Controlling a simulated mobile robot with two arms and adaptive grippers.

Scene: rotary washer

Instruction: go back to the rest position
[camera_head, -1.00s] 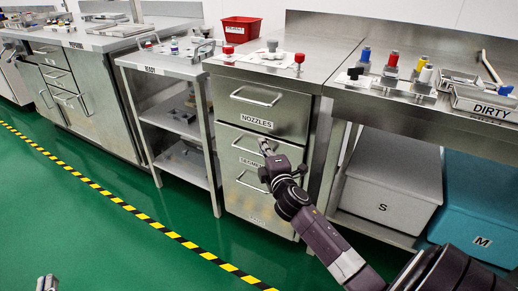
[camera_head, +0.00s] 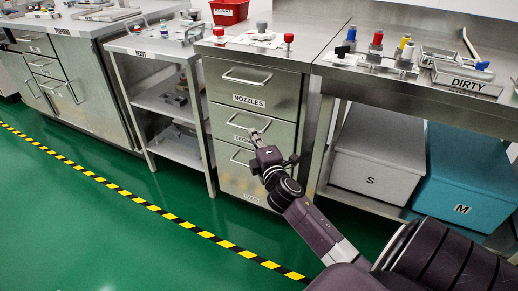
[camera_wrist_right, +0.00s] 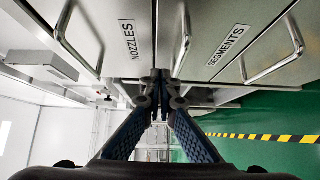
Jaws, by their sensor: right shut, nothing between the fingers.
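My right gripper (camera_head: 256,136) is shut and empty in front of the steel drawer cabinet. Its tips overlap the middle drawer's front in the head view; I cannot tell the gap. The right wrist view shows the narrow closed fingers (camera_wrist_right: 160,85) between the NOZZLES drawer (camera_wrist_right: 95,35) and the SEGMENTS drawer (camera_wrist_right: 232,45). The NOZZLES drawer (camera_head: 250,99) is also at the top of the cabinet in the head view. The drawers look closed. My left gripper is out of view.
The DIRTY bench (camera_head: 400,82) stands to the right, with a grey S bin (camera_head: 375,165) and a teal M bin (camera_head: 465,185) below. The READY shelf table (camera_head: 150,50) stands left of the cabinet. Green floor (camera_head: 60,230) with a striped line (camera_head: 150,207) is clear in front.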

